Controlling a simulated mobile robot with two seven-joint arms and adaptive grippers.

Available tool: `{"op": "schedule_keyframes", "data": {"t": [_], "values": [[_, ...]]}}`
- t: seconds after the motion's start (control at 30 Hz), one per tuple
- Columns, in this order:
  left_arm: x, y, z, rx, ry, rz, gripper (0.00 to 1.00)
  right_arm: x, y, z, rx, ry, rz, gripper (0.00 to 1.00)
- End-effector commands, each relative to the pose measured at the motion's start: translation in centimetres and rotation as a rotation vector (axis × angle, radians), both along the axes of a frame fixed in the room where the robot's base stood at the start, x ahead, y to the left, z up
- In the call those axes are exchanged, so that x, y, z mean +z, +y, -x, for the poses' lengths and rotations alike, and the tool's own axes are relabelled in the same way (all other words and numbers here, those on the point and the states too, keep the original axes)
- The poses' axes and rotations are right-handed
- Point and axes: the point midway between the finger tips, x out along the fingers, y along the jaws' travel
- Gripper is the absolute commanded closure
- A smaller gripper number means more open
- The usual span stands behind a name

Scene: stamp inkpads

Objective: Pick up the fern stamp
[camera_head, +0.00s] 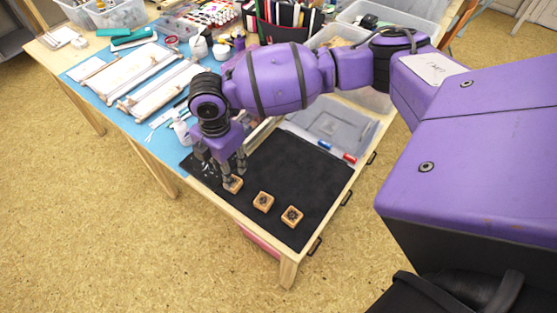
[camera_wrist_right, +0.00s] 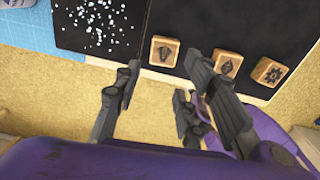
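Three square wooden stamps with dark motifs lie in a row on the black mat (camera_head: 300,165). The left stamp (camera_head: 235,182) is partly behind my gripper's fingers; in the right wrist view its motif (camera_wrist_right: 165,51) looks like a dark fan or leaf shape. The middle stamp (camera_head: 263,201) and the right stamp (camera_head: 291,216) lie to its right; the right one looks like a flower or star (camera_wrist_right: 270,73). I cannot tell for sure which is the fern. My right gripper (camera_head: 221,172) points down at the left stamp, its fingers spread and empty (camera_wrist_right: 165,95).
White specks (camera_wrist_right: 105,25) lie on the mat left of the stamps. A white bottle (camera_head: 181,128) stands behind the gripper. Red and blue markers (camera_head: 349,158) lie at the mat's right edge. The mat behind the stamps is clear. The table's front edge is close to the stamps.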

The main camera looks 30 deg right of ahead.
Motion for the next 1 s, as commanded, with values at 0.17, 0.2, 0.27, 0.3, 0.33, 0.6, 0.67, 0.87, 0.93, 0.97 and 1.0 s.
{"op": "schedule_keyframes", "data": {"t": [0.17,0.2,0.27,0.3,0.33,0.6,0.67,0.87,0.93,0.97,1.0], "values": [[0.1,-0.1,-0.1,0.001,-0.005,0.002,1.00,-0.8,-0.5,0.5,0.062,0.023,0.025,0.62],[0.0,-0.1,-0.1,0.000,-0.005,0.002,1.00,-1.3,-0.5,0.5,0.062,0.024,0.024,0.62],[0.0,0.1,-0.1,-0.001,-0.004,-0.002,1.00,-2.1,-0.5,0.5,0.061,0.024,0.026,0.62],[0.0,0.2,-0.1,-0.002,-0.004,-0.005,1.00,-2.5,-0.6,0.5,0.060,0.024,0.025,0.62],[0.0,0.3,-0.1,-0.003,-0.004,-0.006,1.00,-2.8,-0.6,0.5,0.060,0.024,0.024,0.62],[0.0,0.3,-0.1,-0.005,-0.002,-0.006,1.00,-6.6,-1.0,0.1,0.058,0.023,0.024,0.62],[-0.1,0.1,-0.1,-0.005,-0.002,-0.004,1.00,-7.2,-1.0,0.0,0.059,0.021,0.023,0.62],[-0.1,0.0,-0.1,-0.002,-0.002,-0.001,1.00,-7.8,-1.1,0.0,0.059,0.018,0.023,0.62],[-0.1,-0.1,-0.1,-0.001,-0.002,0.001,1.00,-7.7,-1.1,0.0,0.059,0.018,0.023,0.62],[-0.1,-0.1,-0.1,-0.001,-0.002,0.001,1.00,-7.7,-1.1,-0.1,0.059,0.018,0.023,0.62],[-0.1,-0.1,-0.1,0.000,-0.002,0.001,1.00,-7.7,-1.1,-0.1,0.059,0.018,0.023,0.66]]}}
